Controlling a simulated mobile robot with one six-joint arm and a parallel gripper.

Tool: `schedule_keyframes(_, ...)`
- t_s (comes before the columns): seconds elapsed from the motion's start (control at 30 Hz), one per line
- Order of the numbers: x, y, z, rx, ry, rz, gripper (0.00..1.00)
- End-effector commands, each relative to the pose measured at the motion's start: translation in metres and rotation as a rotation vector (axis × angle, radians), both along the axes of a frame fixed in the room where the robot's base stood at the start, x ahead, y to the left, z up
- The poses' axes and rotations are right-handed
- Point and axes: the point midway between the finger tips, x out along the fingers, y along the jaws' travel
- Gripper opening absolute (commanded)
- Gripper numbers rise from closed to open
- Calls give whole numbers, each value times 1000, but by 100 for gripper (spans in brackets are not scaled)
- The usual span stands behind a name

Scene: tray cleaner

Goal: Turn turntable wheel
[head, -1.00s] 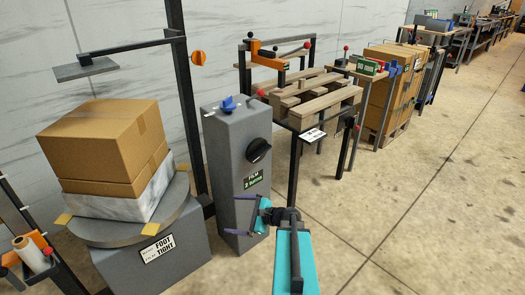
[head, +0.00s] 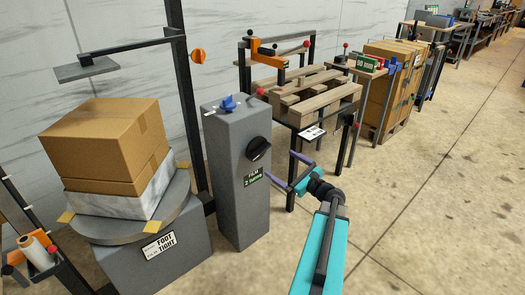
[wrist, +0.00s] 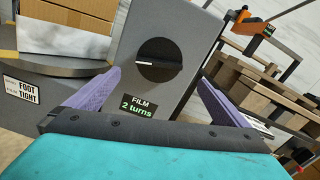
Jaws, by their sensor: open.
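A black round wheel (head: 257,149) with a white pointer line sits on the front face of a grey post (head: 225,190). It also shows in the wrist view (wrist: 159,60), its line pointing left, above a label reading "FILM 2 turns" (wrist: 139,104). The turntable (head: 110,230) is a grey disc left of the post, carrying stacked cardboard boxes (head: 105,145) on a marbled block (head: 120,200). My gripper (head: 286,170) is open and empty, to the right of the post, with its purple fingers pointing toward it. In the wrist view the fingers frame the wheel, apart from it.
A blue knob (head: 228,103) tops the post, and an orange knob (head: 198,55) is on the dark mast behind. A stand with wooden pallets (head: 310,95) is behind the gripper. A film roll (head: 32,248) is at lower left. The floor (head: 430,210) at right is clear.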

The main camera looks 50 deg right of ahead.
Motion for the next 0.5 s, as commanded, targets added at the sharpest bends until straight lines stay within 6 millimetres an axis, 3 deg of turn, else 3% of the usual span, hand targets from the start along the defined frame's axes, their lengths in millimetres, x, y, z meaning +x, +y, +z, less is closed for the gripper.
schedule_keyframes(0.27,14,-1,-1,-1,2,2,100)
schedule_keyframes(0.5,45,-4,-1,-1,1,3,100)
